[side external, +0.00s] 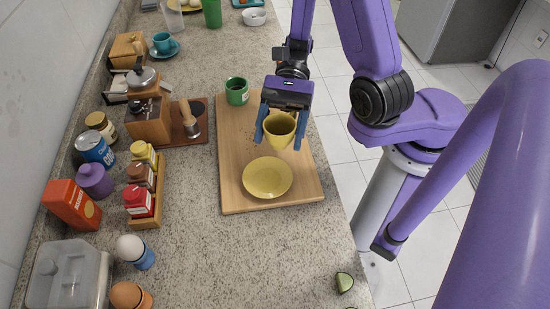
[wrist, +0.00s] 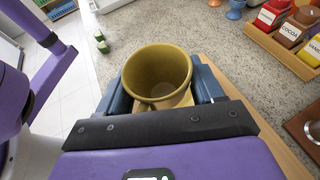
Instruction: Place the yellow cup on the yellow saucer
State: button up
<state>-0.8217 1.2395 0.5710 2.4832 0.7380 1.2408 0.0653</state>
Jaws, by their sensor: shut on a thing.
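The yellow cup (side external: 279,128) is held between the blue fingers of my gripper (side external: 280,136). In the side view it is tilted a little and held above the wooden board. The yellow saucer (side external: 267,178) lies flat and empty on the board, just in front of the cup and slightly left of it. In the wrist view the cup (wrist: 157,76) shows its open mouth between the two fingers of my gripper (wrist: 160,88), one on each side. The saucer is mostly hidden behind the cup there.
The wooden board (side external: 231,196) lies near the counter's right edge. A green mug (side external: 237,91) stands on its back left. A spice rack (side external: 152,190), a coffee grinder (side external: 148,121), egg cups and jars stand to the left.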

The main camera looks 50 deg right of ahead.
aim_at(280, 162)
jog(key=shift+f, duration=3.05)
jog(key=o, duration=1.1)
jog(key=shift+f, duration=0.1)
